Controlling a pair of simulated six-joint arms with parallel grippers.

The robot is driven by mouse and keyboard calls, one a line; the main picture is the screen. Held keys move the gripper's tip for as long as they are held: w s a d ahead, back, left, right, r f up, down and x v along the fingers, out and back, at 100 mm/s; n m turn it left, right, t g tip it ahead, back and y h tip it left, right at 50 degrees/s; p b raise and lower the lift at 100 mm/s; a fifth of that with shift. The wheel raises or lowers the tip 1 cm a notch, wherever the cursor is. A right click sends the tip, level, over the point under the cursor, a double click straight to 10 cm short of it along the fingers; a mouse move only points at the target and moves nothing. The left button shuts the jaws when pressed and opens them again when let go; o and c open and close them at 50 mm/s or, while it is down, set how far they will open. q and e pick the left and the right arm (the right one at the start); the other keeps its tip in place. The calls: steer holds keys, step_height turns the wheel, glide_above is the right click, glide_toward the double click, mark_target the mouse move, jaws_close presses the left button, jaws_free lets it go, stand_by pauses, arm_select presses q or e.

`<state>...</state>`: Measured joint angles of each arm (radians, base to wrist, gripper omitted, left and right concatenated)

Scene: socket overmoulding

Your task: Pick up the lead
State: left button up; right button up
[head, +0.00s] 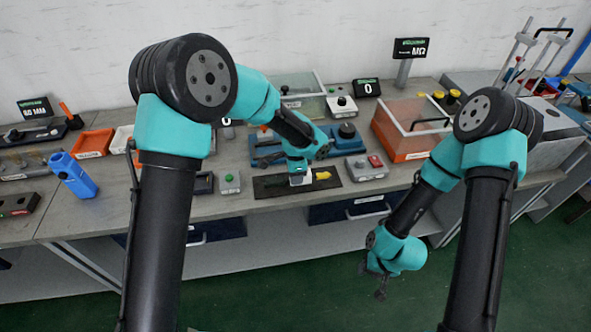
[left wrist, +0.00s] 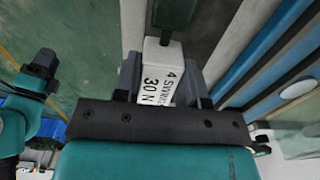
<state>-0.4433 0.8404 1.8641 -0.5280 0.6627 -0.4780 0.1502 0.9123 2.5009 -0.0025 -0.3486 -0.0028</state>
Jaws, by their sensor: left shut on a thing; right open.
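My left gripper (head: 298,180) is low over a dark mat (head: 272,190) on the bench. It is shut on a white block (left wrist: 162,62) with black printing that includes "30 N"; the block shows between the fingers in the left wrist view. A dark green piece (left wrist: 176,14) adjoins the block's far end. A yellow piece (head: 322,175) is just right of the gripper in the head view. I cannot tell which of these belongs to the lead; no cable is clear. My right gripper (head: 381,287) is open and empty, hanging in front of the bench.
A blue fixture (head: 347,140) stands behind the mat, and a box with a green button (head: 230,183) stands to its left. A clear-walled orange tray (head: 392,143) is at the right. A blue bottle-like object (head: 73,177) is at the left. Floor before the bench is clear.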

arm_select(q)
steer(key=s+r, duration=0.1)
steer(key=s, duration=1.1)
steer(key=shift+s+d, duration=0.15)
steer(key=shift+s, duration=0.25)
steer(key=shift+r, duration=0.1)
